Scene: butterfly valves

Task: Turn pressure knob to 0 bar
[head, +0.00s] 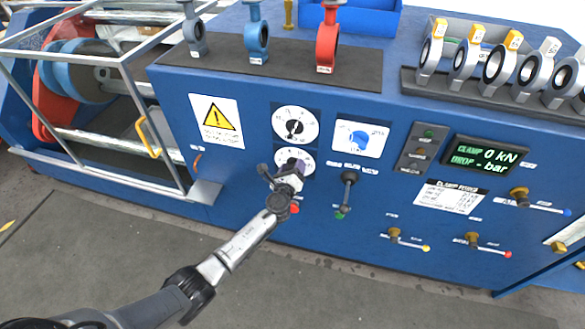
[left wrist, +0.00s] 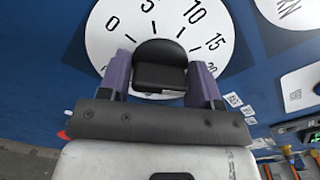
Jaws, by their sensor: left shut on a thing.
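The pressure knob (left wrist: 160,62) is black with a rounded top, in the left wrist view. It sits on a white dial (left wrist: 205,28) marked 0, 5, 10, 15 and a partly covered 20. My left gripper (left wrist: 160,80) has its purple-padded fingers on either side of the knob and is shut on it. I cannot clearly tell which number the knob points at. In the head view my left gripper (head: 291,166) covers the middle of the lower dial (head: 308,157) and hides the knob. My right gripper is not in view.
Another dial with a black knob (head: 295,125) is just above. A blue selector (head: 359,139) and a black lever (head: 347,188) are to the right. The display (head: 484,158) reads clamp 0 kN, drop - bar. A metal cage (head: 125,65) stands left.

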